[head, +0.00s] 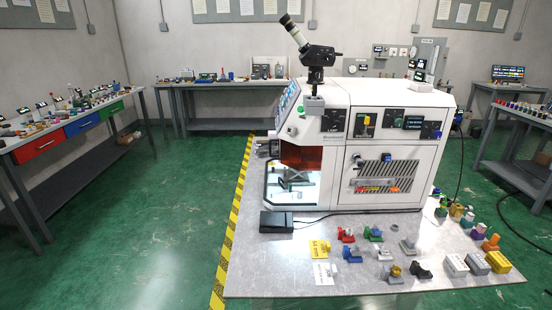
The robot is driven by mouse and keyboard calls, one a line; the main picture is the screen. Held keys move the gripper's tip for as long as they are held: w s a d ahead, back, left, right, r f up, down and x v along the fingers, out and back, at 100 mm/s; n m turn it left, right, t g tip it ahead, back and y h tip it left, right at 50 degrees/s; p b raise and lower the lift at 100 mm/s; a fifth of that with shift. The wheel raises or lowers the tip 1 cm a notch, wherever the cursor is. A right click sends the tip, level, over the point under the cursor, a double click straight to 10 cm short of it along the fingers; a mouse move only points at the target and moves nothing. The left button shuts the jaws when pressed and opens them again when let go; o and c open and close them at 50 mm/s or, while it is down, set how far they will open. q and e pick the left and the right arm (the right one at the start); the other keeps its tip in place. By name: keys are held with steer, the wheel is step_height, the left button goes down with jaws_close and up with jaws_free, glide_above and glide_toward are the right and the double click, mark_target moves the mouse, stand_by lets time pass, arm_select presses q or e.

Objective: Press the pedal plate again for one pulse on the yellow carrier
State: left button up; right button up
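The pedal plate appears to be the flat black box (276,222) on the table's left edge, in front of the white machine (390,160), with a dark cable running right from it. Nothing touches it. I cannot tell whether it is pressed. Which piece is the yellow carrier is unclear: a yellow tagged piece (319,249) lies right of the pedal, and a yellow block (498,262) sits at the front right. The machine's lit bay (292,190) holds a grey fixture below an orange-brown window; its contents are too small to identify. Neither of my grippers is in view.
The grey table (260,280) carries a white tag (323,273), a red piece (346,235), a green-and-blue piece (373,234) and several other small parts. A microscope-like device (318,55) stands on the machine. The table's front left is bare. Yellow-black tape (231,230) borders the left side.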

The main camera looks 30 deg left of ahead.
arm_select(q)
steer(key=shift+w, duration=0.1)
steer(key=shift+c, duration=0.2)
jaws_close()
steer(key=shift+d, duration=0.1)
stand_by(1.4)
